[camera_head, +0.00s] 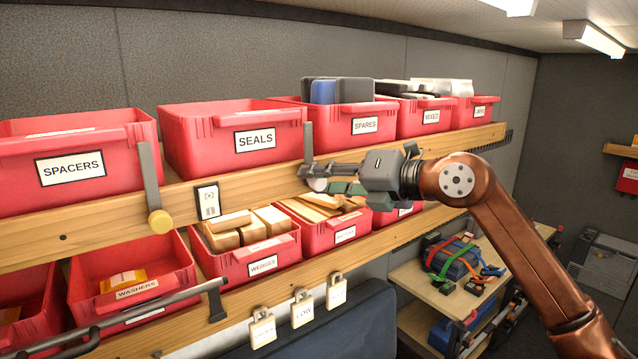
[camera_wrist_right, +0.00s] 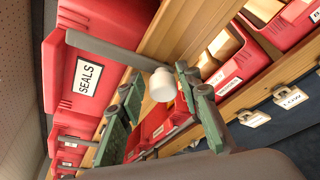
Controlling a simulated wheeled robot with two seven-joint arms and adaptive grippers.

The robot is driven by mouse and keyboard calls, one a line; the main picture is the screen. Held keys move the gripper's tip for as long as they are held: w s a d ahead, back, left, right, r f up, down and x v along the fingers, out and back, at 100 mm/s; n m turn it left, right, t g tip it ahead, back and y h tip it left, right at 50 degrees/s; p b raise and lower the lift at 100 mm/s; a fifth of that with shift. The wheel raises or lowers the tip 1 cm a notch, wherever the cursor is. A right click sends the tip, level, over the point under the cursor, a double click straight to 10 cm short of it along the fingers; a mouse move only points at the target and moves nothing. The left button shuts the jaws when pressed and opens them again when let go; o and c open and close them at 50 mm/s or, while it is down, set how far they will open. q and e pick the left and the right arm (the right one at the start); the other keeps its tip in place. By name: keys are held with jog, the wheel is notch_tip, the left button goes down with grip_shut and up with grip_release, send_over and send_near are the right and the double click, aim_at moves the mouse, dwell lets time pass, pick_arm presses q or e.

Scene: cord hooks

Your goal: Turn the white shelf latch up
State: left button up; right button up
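The white shelf latch is a grey bar (camera_head: 308,143) with a round white knob (camera_head: 318,184) at its lower end, at the upper shelf's front edge. The bar stands nearly upright beside the SEALS bin. My right gripper (camera_head: 316,178) is at the knob, its fingers partly covering it. In the right wrist view the white knob (camera_wrist_right: 162,86) lies between the spread fingertips of my right gripper (camera_wrist_right: 158,80), closer to the right one. The fingers look open, and I cannot tell whether one touches the knob. My left gripper is not in view.
A second latch with a yellow knob (camera_head: 160,221) stands upright further left. Red bins, such as SEALS (camera_head: 190,140) and SPARES (camera_head: 345,117), line the upper shelf (camera_head: 265,188). More bins sit below. Several padlock-shaped tags (camera_head: 302,307) hang underneath.

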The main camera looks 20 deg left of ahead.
jog(key=shift+o, duration=0.7)
jog(key=shift+f, duration=0.1)
jog(key=shift+d, duration=0.2)
jog(key=v, duration=1.1)
jog(key=shift+d, duration=0.35)
jog(key=shift+s, duration=0.1)
jog(key=shift+a, duration=0.15)
